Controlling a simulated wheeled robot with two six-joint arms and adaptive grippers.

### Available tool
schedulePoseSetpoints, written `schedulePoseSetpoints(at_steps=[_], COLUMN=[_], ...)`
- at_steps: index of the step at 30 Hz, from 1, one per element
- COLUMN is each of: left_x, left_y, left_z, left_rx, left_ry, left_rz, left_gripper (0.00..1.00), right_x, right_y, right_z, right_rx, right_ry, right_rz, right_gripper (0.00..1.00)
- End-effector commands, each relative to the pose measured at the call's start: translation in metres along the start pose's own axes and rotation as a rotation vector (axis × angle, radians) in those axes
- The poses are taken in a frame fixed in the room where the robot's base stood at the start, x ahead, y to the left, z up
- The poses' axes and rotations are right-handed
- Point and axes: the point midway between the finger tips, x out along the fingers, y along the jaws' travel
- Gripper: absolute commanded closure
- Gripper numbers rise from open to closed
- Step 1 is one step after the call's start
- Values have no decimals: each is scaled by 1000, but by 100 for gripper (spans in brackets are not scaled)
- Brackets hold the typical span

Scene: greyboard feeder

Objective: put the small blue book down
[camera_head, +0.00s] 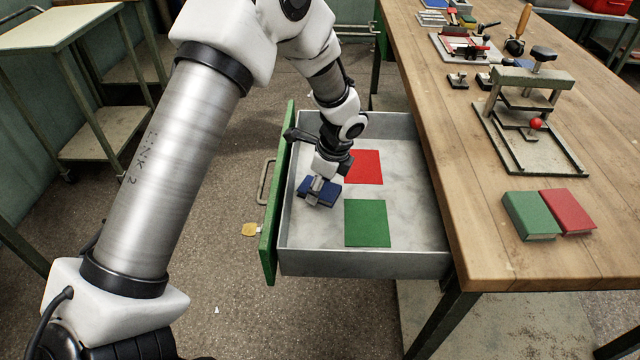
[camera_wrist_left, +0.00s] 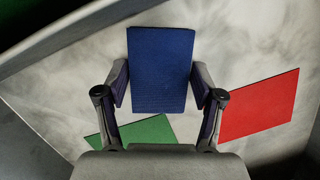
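The small blue book (camera_head: 327,189) is inside the open drawer (camera_head: 415,260), near its left wall, left of the red and green patches. My left gripper (camera_head: 316,187) is over it; the wrist view shows its fingers (camera_wrist_left: 160,100) on both sides of the blue book (camera_wrist_left: 160,62), shut on it. I cannot tell whether the book touches the drawer floor. A red patch (camera_head: 363,167) and a green patch (camera_head: 367,223) lie flat on the drawer floor. My right gripper is not in view.
The wooden bench (camera_head: 470,150) stands right of the drawer. A green book (camera_head: 530,215) and a red book (camera_head: 567,211) lie on it, with a metal press (camera_head: 530,150) behind them. A small table (camera_head: 60,28) stands at the far left.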

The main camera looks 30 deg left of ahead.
Motion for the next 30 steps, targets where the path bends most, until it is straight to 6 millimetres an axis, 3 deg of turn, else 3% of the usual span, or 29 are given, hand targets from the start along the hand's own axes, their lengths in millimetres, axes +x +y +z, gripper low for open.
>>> schedulePoseSetpoints(at_steps=[13, 17, 24, 30], left_x=[-8, -34, -96, -122], left_y=[-1, -1, -1, 0], left_z=[1, 2, 2, 1], left_rx=[0, -1, 1, 0], left_ry=[1, 0, -1, 0], left_rz=[-2, -4, -5, -1], left_gripper=[13, 13, 13, 13], right_x=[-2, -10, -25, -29], right_y=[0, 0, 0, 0], right_z=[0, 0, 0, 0], right_rx=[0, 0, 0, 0], right_ry=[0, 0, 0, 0], right_rz=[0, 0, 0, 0], right_gripper=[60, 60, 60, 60])
